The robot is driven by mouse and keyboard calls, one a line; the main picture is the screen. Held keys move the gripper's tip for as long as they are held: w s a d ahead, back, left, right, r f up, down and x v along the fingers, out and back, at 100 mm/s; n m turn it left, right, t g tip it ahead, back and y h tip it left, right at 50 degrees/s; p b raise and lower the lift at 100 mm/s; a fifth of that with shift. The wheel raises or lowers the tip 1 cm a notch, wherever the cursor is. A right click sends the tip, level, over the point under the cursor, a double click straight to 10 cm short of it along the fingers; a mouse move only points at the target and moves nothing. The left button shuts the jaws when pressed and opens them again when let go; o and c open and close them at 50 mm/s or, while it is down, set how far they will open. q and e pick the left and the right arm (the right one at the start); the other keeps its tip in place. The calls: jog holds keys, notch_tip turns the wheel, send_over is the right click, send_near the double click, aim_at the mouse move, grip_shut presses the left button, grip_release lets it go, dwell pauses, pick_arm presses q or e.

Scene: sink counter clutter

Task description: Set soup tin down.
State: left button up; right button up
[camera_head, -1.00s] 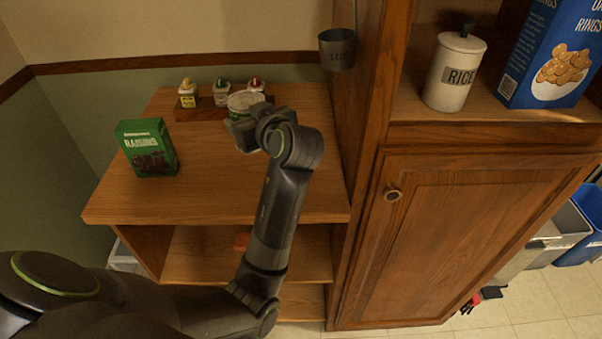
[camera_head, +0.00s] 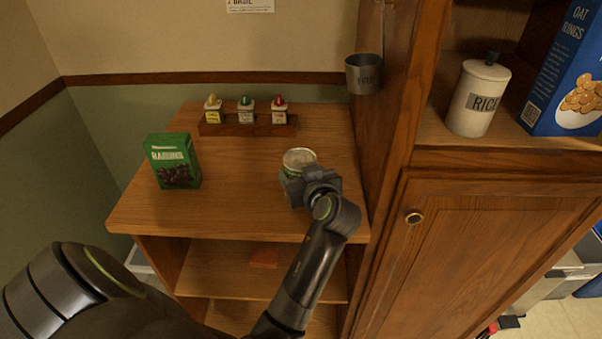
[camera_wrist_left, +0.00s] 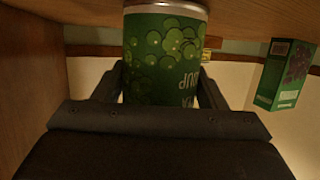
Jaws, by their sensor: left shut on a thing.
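The soup tin (camera_head: 299,159) has a pale metal lid and stands upright over the right part of the wooden counter top (camera_head: 235,205). In the left wrist view, which is upside down, the tin (camera_wrist_left: 165,55) shows a green label with pea pictures. Its base rim is at or very close to the wood; I cannot tell if it touches. My left gripper (camera_head: 305,183) is shut on the tin, with one finger on each side of it in the wrist view (camera_wrist_left: 162,88). My right gripper is not in view.
A green raisins box (camera_head: 173,161) stands at the counter's left. A wooden rack (camera_head: 248,125) with several small bottles is at the back. A tall cabinet (camera_head: 470,240) borders the right, and a metal cup (camera_head: 364,74) hangs on its side. The middle is clear.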

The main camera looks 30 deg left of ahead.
pick_arm(q)
jog(key=shift+f, duration=0.1)
jog(key=o, duration=1.1)
jog(key=shift+f, duration=0.1)
jog(key=o, duration=0.3)
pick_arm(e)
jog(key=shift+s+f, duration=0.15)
pick_arm(q)
jog(key=shift+o, duration=0.2)
jog(key=shift+r, duration=0.2)
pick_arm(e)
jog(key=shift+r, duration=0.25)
